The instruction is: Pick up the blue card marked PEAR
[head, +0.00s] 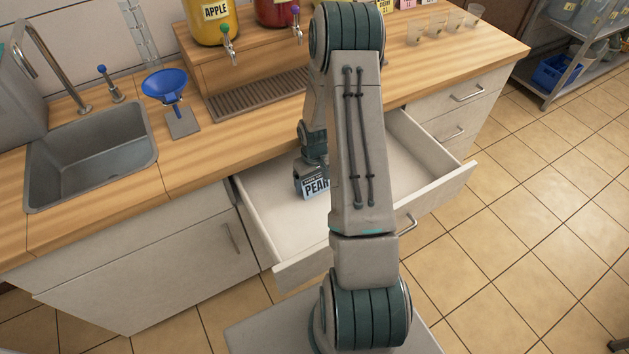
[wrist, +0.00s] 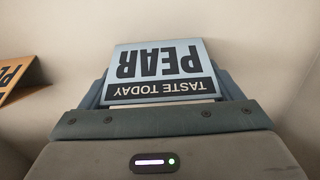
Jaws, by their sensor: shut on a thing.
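The blue card marked PEAR (head: 316,187) is in the open drawer, held at my gripper (head: 308,176). In the wrist view the card (wrist: 158,68) appears upside down, with a dark band reading TASTE TODAY. My gripper (wrist: 160,104) is shut on the card at the TASTE TODAY end. The card looks tilted, and I cannot tell whether it touches the drawer bottom. My arm hides part of the card and the drawer in the head view.
The open drawer (head: 290,225) has pale walls around the gripper. An orange card (wrist: 14,76) lies at the left in the wrist view. The wooden counter (head: 185,155) above holds a blue funnel (head: 166,86), an APPLE dispenser (head: 212,20) and several cups. A sink (head: 92,150) is at left.

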